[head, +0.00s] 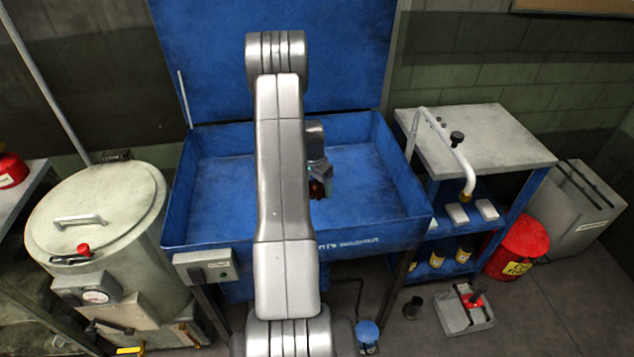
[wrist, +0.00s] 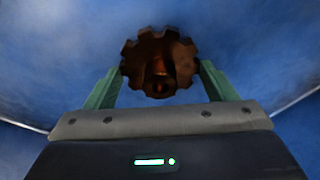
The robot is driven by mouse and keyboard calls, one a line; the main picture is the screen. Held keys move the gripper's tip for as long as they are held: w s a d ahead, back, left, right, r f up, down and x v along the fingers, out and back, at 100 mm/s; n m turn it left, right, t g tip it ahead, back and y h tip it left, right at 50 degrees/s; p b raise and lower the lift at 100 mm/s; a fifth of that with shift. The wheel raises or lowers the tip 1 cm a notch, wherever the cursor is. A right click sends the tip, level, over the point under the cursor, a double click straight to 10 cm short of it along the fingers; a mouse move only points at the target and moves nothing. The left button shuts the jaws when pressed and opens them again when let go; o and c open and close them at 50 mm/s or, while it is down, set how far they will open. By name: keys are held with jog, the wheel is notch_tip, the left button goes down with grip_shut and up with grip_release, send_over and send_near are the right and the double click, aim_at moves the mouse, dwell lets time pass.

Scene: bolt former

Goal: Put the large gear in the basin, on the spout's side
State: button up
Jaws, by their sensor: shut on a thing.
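The large gear (wrist: 160,62), dark rusty brown with a toothed rim and a central hub, sits between the two green fingers of my gripper (wrist: 157,80) in the wrist view. My gripper is shut on it. In the head view my arm hides most of the gripper, and only a small dark reddish part of the gear (head: 316,189) shows. Both are over the inside of the blue basin (head: 375,222), right of its middle. I cannot tell the gear's height above the basin floor. The spout (head: 464,165) is a bent pale pipe with a brass tip, beside the basin's right wall.
The basin's blue lid (head: 340,50) stands open behind it. A grey-topped cart (head: 480,140) with bottles stands at the right. A round lidded tank (head: 95,215) stands at the left. Bare basin floor shows right of my gripper.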

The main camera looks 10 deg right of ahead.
jog(key=shift+r, duration=0.1)
jog(key=o, duration=1.5)
jog(key=shift+o, duration=0.2)
notch_tip(320, 180, up, 12)
jog(key=s+a+b, duration=0.1)
